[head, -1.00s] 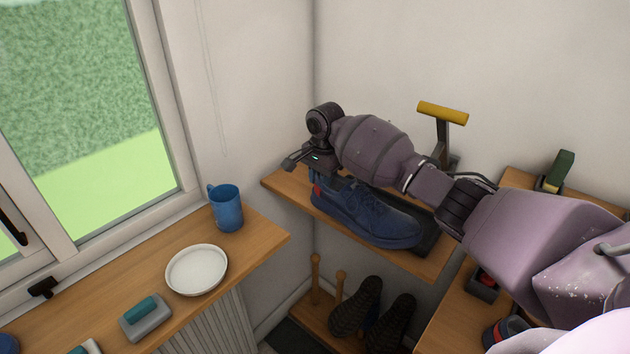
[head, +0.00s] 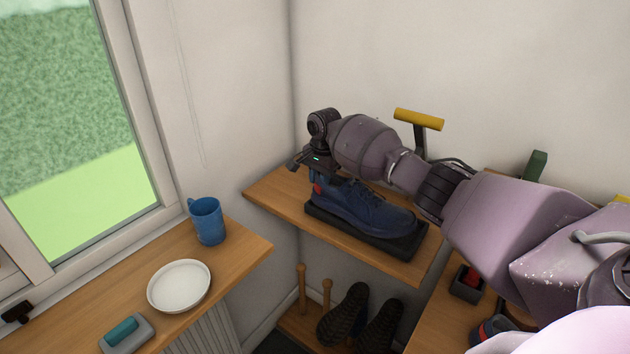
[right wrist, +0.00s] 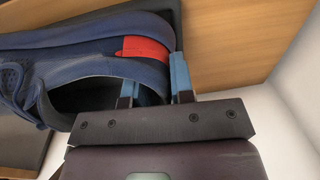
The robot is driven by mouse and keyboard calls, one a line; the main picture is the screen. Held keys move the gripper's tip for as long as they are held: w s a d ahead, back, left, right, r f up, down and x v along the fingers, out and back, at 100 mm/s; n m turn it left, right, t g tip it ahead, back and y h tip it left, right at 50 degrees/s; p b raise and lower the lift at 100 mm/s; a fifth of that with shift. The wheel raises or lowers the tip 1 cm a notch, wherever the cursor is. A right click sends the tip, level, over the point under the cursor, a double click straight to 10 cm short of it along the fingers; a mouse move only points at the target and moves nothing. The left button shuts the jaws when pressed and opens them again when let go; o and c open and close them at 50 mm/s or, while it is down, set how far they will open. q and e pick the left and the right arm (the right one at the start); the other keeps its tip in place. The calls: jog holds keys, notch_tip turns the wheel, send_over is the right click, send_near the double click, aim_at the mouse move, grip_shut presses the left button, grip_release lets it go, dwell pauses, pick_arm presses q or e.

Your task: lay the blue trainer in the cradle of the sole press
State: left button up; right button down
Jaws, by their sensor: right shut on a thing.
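The blue trainer (head: 362,208), with a red heel patch, is over the black cradle (head: 400,251) of the sole press, lined up along it with its toe to the right. Its sole appears to rest in the cradle, though the contact is partly hidden. My right gripper (head: 312,172) is at the heel end. In the right wrist view its two blue-tipped fingers (right wrist: 155,88) are shut on the heel collar of the trainer (right wrist: 85,60), one inside the opening and one outside. The yellow press handle (head: 418,119) stands raised behind my arm. My left gripper is out of view.
The press stands on a wooden shelf (head: 268,193) in the corner. Dark boots (head: 343,315) and wooden pegs (head: 302,288) are below it. A blue mug (head: 207,221), white plate (head: 179,286) and brush (head: 125,333) are on the left sill.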

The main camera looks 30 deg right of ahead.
jog(key=shift+w+d, duration=0.25)
jog(key=shift+d, duration=0.45)
jog(key=shift+w+d+f, duration=0.25)
jog(key=shift+d+f, duration=0.15)
jog(key=shift+d, duration=0.1)
jog(key=shift+w+d+f, duration=0.2)
jog(key=shift+d+f, duration=0.15)
jog(key=shift+d, duration=0.15)
jog(key=shift+f, duration=0.9)
jog(key=c, duration=0.9)
grip_release()
